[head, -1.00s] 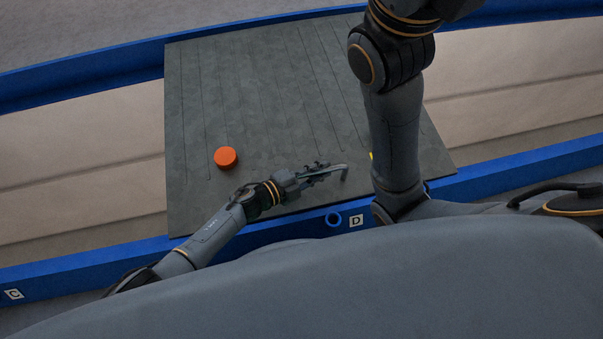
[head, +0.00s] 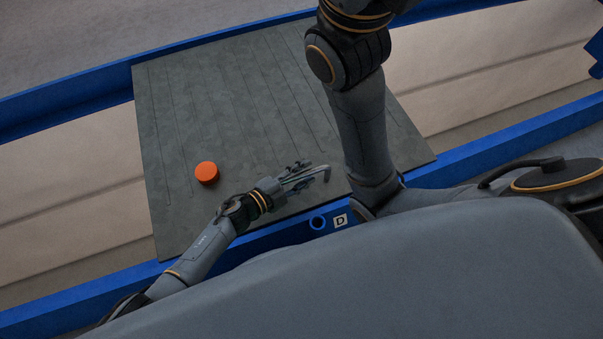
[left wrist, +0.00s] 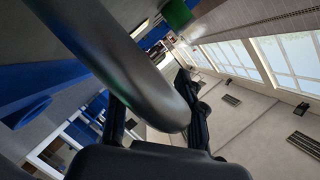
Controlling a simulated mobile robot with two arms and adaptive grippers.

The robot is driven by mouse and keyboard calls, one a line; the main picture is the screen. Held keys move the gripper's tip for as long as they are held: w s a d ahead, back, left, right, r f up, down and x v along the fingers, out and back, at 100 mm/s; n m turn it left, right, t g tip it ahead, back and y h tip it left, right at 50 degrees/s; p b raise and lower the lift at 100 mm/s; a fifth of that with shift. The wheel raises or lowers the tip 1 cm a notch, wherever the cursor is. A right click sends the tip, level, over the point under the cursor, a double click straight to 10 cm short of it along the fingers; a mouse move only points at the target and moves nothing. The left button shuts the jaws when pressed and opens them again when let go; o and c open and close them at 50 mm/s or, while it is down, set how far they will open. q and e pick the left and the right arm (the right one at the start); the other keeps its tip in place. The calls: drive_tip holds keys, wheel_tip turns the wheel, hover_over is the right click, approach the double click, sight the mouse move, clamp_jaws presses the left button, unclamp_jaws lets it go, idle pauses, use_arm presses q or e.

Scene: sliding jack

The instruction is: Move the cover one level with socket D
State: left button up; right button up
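The cover (head: 250,110) is a dark grey grooved panel lying across the blue-edged channel in the head view. Socket D (head: 317,223) is a blue ring on the near blue rail, beside the white D label (head: 340,220), just off the cover's near edge. My left gripper (head: 303,176) is over the cover's near part, above socket D in the picture. It appears shut on a grey bent bar (head: 326,171), whose hooked end points right. In the left wrist view the bar (left wrist: 125,55) passes large and dark between the fingers. My right gripper is not in view.
An orange round knob (head: 206,172) stands on the cover, left of my left gripper. My other arm crosses the cover's right part and hides some of it. Pale channel floor (head: 70,190) shows on both sides. Blue rails (head: 520,140) run along the channel.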

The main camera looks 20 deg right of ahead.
use_arm(q)
drive_tip(key=shift+a, duration=0.15)
drive_tip(key=v, duration=1.1)
drive_tip(key=shift+s+a, duration=0.2)
drive_tip(key=shift+a, duration=0.1)
drive_tip(key=shift+r, duration=0.15)
